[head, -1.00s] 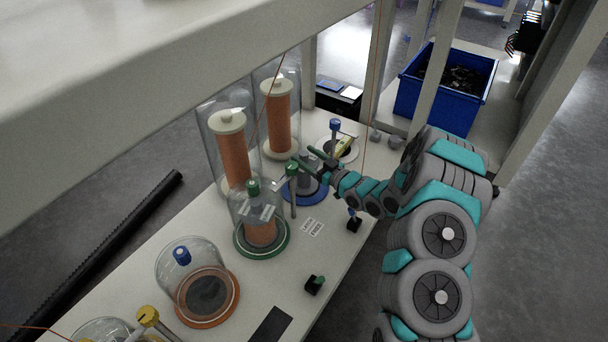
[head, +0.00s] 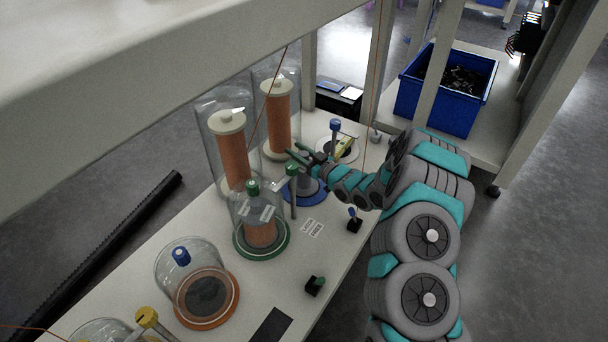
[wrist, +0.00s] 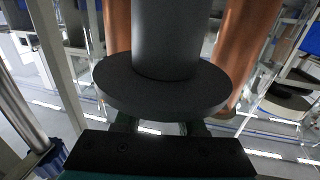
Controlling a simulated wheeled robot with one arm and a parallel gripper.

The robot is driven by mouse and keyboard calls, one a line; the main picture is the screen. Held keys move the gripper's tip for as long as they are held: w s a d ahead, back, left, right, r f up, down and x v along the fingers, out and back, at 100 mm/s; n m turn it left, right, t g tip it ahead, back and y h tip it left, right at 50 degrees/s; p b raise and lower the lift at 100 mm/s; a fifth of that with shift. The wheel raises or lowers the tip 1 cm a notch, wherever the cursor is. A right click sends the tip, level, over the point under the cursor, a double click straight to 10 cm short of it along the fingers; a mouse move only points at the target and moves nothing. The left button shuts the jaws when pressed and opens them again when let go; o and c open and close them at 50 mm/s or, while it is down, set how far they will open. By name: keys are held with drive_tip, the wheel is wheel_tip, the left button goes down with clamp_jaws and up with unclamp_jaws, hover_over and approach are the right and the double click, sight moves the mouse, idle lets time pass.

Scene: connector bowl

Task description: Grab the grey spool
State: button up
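The grey spool (head: 305,172) stands on a blue round base (head: 315,196) near the table's right edge in the head view. In the wrist view the spool (wrist: 166,45) fills the centre, with its wide dark flange (wrist: 165,88) close to my gripper. My gripper (head: 297,151) is at the spool's upper end. Its two fingers stand apart, with a bright gap between them in the wrist view (wrist: 160,128). The fingertips are hidden behind the flange there, so contact cannot be told.
Two tall copper spools (head: 232,155) in clear covers stand behind and left of the grey spool. A blue bin (head: 440,110) stands beyond.

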clamp_jaws()
idle(0.9)
